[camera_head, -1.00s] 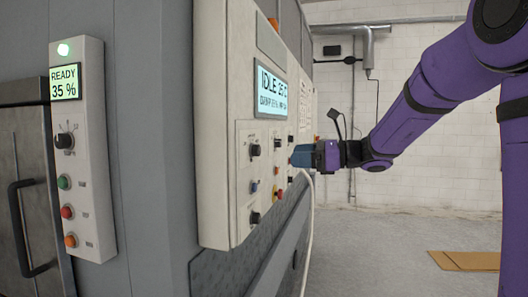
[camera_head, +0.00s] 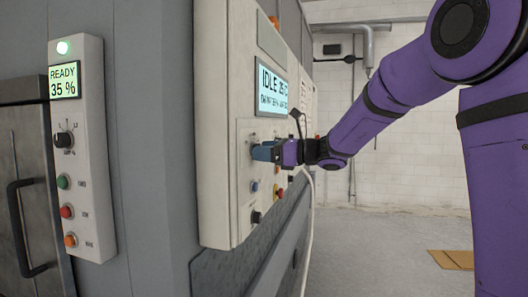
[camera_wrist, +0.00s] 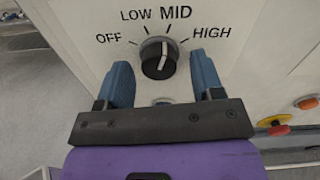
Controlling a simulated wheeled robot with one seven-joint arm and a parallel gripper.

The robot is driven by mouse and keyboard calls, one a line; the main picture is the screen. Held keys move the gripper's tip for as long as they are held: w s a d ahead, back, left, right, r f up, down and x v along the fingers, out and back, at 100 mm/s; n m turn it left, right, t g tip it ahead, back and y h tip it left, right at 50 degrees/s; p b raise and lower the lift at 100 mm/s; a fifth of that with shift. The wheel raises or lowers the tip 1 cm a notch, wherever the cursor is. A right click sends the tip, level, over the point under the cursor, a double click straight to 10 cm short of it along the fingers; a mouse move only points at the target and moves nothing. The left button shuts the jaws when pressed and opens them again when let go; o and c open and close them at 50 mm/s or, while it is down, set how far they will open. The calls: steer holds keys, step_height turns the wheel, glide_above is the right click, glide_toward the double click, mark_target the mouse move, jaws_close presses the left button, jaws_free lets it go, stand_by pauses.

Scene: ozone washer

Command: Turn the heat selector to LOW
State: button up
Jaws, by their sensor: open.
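The heat selector (camera_wrist: 157,60) is a round black knob with a white line on the pale panel, seen in the wrist view. OFF, LOW, MID and HIGH are printed around it, and its white line points toward MID. My gripper (camera_wrist: 160,66) is open, with one blue finger left of the knob and one right of it. Gaps show between the fingers and the knob, and the fingers look apart from it. In the head view my gripper (camera_head: 257,151) is at the panel face and mostly hides the selector.
Below in the head view are a blue button (camera_head: 254,187) and another black knob (camera_head: 257,217). A red button with a yellow base (camera_wrist: 275,124) shows at the right in the wrist view. The display (camera_head: 272,92) reads IDLE. A side panel (camera_head: 90,150) stands left.

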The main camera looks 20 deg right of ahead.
steer(key=shift+a, duration=0.1)
steer(key=c, duration=0.9)
steer(key=shift+n, duration=0.4)
steer(key=shift+w+n, duration=0.1)
steer(key=shift+n, duration=3.4)
